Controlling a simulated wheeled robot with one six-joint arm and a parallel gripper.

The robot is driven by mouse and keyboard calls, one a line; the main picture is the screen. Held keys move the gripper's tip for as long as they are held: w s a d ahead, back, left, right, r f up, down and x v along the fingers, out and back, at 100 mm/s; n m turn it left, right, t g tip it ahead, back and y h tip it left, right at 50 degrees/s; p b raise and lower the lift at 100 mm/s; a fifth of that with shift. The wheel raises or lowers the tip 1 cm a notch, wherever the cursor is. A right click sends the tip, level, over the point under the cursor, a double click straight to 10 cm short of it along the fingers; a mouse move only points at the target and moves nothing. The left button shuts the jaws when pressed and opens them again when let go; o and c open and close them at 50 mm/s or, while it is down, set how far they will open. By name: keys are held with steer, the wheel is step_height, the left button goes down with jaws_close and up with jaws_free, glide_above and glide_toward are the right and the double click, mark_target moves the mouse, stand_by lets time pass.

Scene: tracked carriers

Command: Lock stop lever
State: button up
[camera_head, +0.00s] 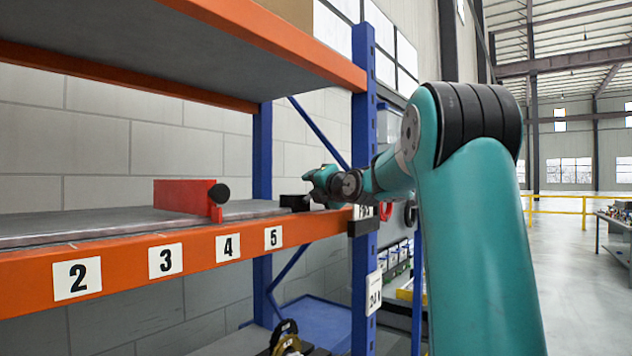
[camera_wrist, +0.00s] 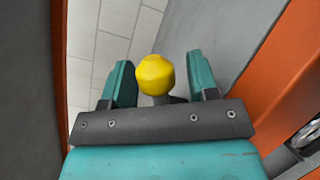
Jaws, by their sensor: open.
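A yellow knob (camera_wrist: 155,75) on a short grey stem, which looks like the stop lever's handle, shows in the wrist view. It stands between the two teal fingers of my gripper (camera_head: 312,188), which are apart with a gap on each side of it. The stem's lower part is hidden behind the dark gripper bar. In the head view my gripper is at the right end of the orange shelf, close to a small black block (camera_head: 294,202). The yellow knob cannot be made out there.
The orange beam (camera_head: 120,263) carries number labels. A blue upright (camera_head: 363,130) stands right beside my arm. The upper shelf (camera_head: 190,45) hangs overhead.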

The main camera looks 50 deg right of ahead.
jaws_close()
